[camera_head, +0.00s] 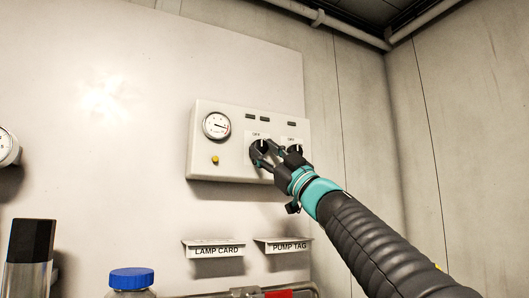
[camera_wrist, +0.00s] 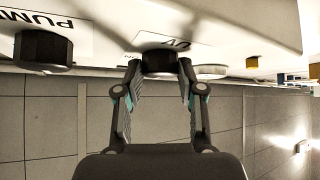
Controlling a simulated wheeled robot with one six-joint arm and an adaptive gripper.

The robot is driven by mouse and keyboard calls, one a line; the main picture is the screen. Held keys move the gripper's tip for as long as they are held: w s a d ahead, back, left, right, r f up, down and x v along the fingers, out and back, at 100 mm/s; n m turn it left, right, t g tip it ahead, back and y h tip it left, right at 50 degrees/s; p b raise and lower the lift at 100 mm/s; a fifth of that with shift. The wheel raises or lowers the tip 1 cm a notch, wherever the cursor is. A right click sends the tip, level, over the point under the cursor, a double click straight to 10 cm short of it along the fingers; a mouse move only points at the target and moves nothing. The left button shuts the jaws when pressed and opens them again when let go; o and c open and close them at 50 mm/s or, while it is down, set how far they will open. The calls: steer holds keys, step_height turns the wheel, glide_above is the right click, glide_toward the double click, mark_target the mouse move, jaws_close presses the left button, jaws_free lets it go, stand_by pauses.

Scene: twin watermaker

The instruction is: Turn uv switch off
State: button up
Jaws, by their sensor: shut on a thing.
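The UV switch is a round black knob (camera_wrist: 159,60) with a "UV" label beside it, seen upside down in the wrist view. In the head view it is the left knob (camera_head: 263,144) on the white control panel (camera_head: 232,168), below an "OFF" mark. My gripper (camera_head: 262,153) is at this knob. In the wrist view my gripper (camera_wrist: 160,68) has one fingertip on each side of the knob and is shut on it. The knob's pointer position is mostly hidden by the fingers.
The pump knob (camera_wrist: 43,49) is close beside; it also shows at the panel's right (camera_head: 295,147). A gauge (camera_head: 216,125) and yellow button (camera_head: 215,160) are on the panel's left. Lamp card (camera_head: 215,251) and pump tag (camera_head: 289,247) holders and a blue-capped bottle (camera_head: 131,279) are below.

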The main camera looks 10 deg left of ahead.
steer(key=o, duration=1.1)
steer(key=v, duration=1.2)
steer(key=shift+d, duration=0.1)
steer(key=shift+s, duration=0.1)
